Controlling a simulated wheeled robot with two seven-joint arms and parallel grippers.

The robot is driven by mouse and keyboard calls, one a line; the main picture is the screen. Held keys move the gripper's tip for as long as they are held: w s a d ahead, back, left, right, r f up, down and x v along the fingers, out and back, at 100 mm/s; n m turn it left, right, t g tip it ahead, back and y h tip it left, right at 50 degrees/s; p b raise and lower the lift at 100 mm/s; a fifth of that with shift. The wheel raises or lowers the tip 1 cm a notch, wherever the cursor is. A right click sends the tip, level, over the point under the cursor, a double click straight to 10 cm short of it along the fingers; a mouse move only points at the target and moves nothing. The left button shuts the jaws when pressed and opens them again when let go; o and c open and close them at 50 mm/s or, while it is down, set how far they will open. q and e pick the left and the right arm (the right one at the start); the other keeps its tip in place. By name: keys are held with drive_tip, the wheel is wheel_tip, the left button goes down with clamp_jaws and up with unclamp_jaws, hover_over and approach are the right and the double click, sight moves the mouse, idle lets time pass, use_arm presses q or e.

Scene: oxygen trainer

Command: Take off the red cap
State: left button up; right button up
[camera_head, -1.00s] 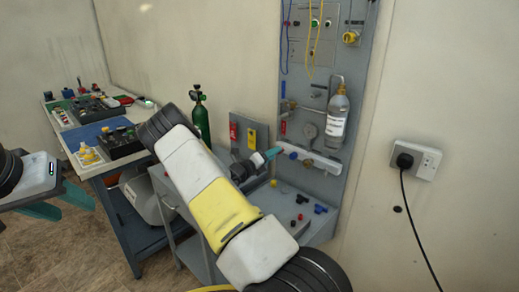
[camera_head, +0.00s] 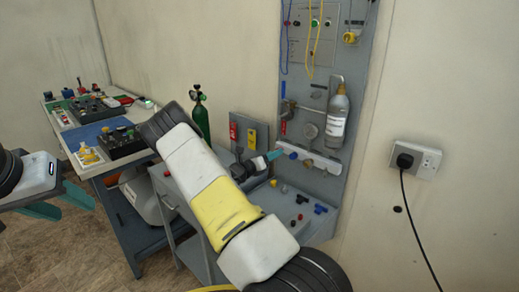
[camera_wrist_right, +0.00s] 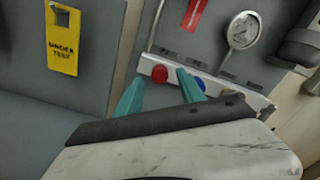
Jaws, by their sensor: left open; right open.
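The red cap (camera_wrist_right: 159,73) is a round red end on the white manifold bar (camera_wrist_right: 226,91), which is fixed to the grey wall panel. My right gripper (camera_wrist_right: 159,84) is open, with one teal finger at each side of the cap in the right wrist view. The fingers appear apart from the cap; the depth between them is hard to tell. In the head view my right gripper (camera_head: 273,156) is at the left end of the bar (camera_head: 312,158) and hides the red cap. My left gripper (camera_head: 62,200) is open and empty at the far left.
A blue cap (camera_wrist_right: 200,83) sits on the bar close to the right finger. A pressure gauge (camera_wrist_right: 243,30) and a bottle (camera_head: 337,118) are near the bar. Loose fittings (camera_head: 301,218) lie on the grey shelf below. A yellow tag (camera_wrist_right: 63,40) hangs at left.

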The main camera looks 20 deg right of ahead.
drive_tip(key=shift+d, duration=0.1)
idle(0.3)
drive_tip(key=shift+x, duration=1.1)
drive_tip(key=shift+w, duration=0.1)
drive_tip(key=shift+c, duration=0.5)
clamp_jaws()
drive_tip(key=shift+n, duration=1.8)
drive_tip(key=n, duration=0.3)
